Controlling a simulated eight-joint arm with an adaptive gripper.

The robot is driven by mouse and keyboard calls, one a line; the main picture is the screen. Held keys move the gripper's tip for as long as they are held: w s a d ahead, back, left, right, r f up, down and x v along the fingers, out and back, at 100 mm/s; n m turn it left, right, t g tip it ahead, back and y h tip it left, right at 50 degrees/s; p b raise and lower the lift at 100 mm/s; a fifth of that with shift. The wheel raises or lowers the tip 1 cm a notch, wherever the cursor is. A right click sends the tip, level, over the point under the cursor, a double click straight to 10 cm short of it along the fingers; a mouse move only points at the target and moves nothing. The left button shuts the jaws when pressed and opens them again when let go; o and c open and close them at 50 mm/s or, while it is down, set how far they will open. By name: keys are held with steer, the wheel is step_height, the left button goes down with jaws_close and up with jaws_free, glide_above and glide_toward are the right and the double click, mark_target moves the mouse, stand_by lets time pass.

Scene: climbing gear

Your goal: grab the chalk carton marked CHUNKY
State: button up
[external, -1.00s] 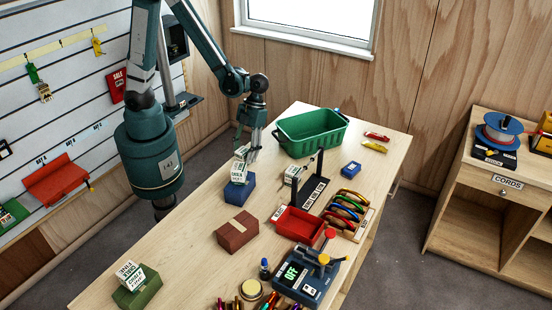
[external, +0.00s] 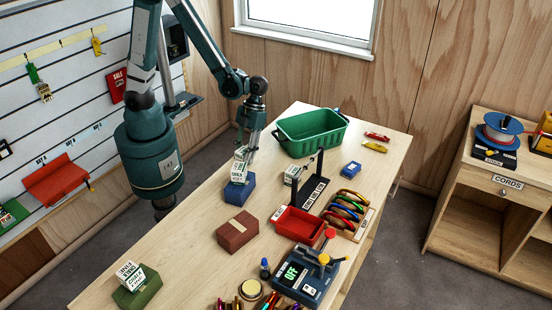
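A small white carton (external: 239,173) with green and dark print stands on a blue block (external: 238,191) near the middle of the table's left side. My gripper (external: 246,154) points down at the top of this carton, with its fingers beside or just behind it. I cannot tell whether they touch it or how far apart they are. Another white carton (external: 129,273) lies on a green block (external: 139,291) at the near left. A third white carton (external: 293,175) is beside the black rack. The print is too small to tell which one reads CHUNKY.
A brown block (external: 237,232) sits in front of the blue one. Bare tabletop (external: 190,240) lies at left.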

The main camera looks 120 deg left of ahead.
mark_target(243, 151)
steer(key=shift+r, duration=0.1)
stand_by(0.3)
steer(key=shift+r+p, duration=0.45)
steer(key=shift+r, duration=4.45)
